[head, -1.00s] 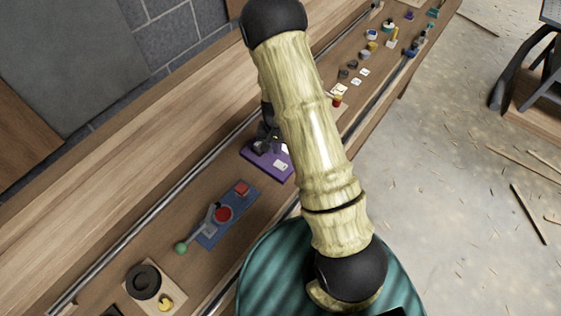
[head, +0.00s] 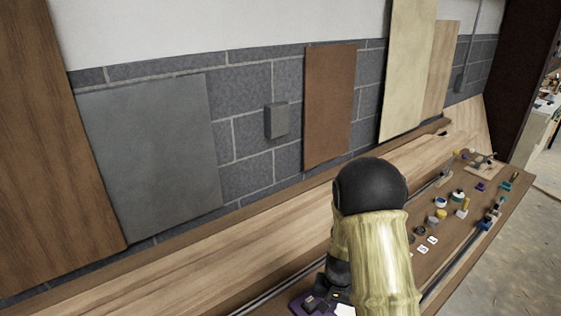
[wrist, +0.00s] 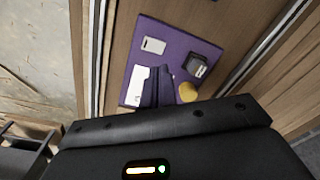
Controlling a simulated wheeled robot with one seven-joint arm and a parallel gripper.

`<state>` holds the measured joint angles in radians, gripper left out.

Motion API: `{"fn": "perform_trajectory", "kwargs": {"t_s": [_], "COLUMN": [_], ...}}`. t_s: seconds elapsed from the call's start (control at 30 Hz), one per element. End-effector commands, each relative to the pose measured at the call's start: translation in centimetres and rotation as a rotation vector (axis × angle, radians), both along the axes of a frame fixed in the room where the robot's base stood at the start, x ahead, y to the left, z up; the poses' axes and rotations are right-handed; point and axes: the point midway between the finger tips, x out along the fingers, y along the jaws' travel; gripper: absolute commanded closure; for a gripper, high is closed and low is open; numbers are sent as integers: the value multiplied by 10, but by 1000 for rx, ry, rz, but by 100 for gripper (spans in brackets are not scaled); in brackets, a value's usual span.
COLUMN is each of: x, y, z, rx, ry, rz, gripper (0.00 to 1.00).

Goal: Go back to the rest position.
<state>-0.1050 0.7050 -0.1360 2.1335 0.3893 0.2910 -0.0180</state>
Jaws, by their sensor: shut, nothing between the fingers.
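My gripper (wrist: 158,88) shows in the wrist view, with its dark fingers together and nothing between them. It points toward a purple board (wrist: 178,41) on the workbench. The board carries a white switch plate (wrist: 154,45), a dark block (wrist: 196,66), a yellow round piece (wrist: 188,92) and a white card. Whether the fingertips touch the board I cannot tell.
The wooden workbench (head: 466,247) runs to the back right with several small items, among them a yellow-topped piece (head: 463,207) and white cards (head: 432,239). Metal rails line it. A block wall (head: 241,141) with leaning panels stands behind. Floor lies at the right.

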Motion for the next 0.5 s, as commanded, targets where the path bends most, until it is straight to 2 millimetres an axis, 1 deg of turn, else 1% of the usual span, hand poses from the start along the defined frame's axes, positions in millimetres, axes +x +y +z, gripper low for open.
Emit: {"fn": "perform_trajectory", "kwargs": {"t_s": [0.1,0.2,0.37,0.5], "x": [-15,-30,-58,-86], "y": [1,2,2,0], "z": [25,44,71,88], "rx": [8,9,0,-20], "ry": [-37,-63,-107,-146], "rz": [51,100,177,245], "gripper": [100,100,100,100]}}
